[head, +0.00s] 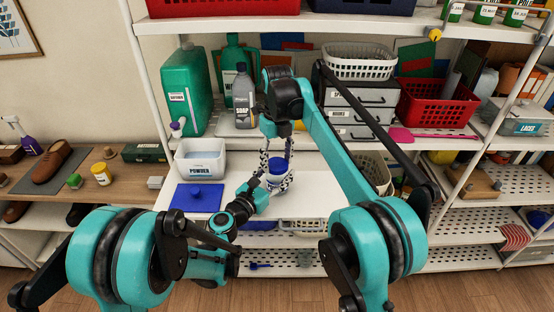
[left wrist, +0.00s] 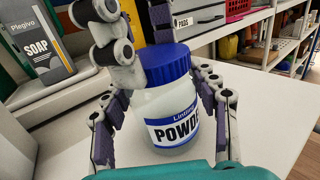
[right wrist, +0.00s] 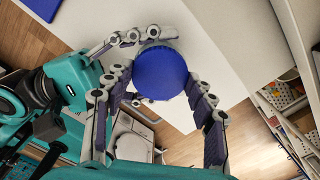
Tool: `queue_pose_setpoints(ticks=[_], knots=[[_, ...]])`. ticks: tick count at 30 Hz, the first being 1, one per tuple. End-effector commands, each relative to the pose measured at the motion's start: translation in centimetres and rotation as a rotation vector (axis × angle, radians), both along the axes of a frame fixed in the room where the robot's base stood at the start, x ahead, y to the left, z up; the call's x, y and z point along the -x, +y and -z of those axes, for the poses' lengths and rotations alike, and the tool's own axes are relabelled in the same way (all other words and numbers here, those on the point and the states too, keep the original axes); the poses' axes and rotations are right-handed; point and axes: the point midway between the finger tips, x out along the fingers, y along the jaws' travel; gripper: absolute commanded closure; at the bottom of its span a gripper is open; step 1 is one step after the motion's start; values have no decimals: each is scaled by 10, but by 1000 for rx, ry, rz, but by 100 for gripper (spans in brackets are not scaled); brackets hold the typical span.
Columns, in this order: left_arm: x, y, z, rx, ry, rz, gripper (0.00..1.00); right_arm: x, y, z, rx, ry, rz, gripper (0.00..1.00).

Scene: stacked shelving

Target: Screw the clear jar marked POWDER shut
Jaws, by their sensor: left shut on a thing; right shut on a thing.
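The clear jar (left wrist: 162,105) has white contents and a label reading POWDER. It stands upright on the white shelf board, and its blue lid (left wrist: 165,62) sits on its mouth, looking level. How far the lid is threaded cannot be told. My left gripper (head: 272,183) is shut around the jar's body, a finger on each side in the left wrist view. My right gripper (head: 277,158) comes from above and is shut on the lid, which shows from above in the right wrist view (right wrist: 162,72). In the head view the grippers partly hide the jar.
A white tub (head: 201,160), also labelled POWDER, and a flat blue lid with a knob (head: 199,197) are to the left. A grey SOAP bottle (head: 243,97) and drawers (head: 355,115) stand behind. The white board (head: 312,196) is clear right of the jar.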

Motion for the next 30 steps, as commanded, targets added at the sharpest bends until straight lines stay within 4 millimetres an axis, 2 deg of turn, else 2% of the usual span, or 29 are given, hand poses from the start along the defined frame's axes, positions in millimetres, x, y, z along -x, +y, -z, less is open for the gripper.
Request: queue_pose_setpoints(ticks=[7, 8, 10, 20, 30], knots=[[1, 0, 0, -1, -1, 2, 100, -1, 0, 0, 1, -3, 4, 56], [1, 0, 0, -1, -1, 2, 100, -1, 0, 0, 1, -3, 4, 42], [1, 0, 0, -1, -1, 2, 100, -1, 0, 0, 1, -3, 3, 24], [0, 0, 0, 0, 0, 1, 100, 0, 0, -2, 0, -1, 2, 24], [0, 0, 0, 0, 0, 0, 100, 0, 0, -41, 0, 0, 2, 24]])
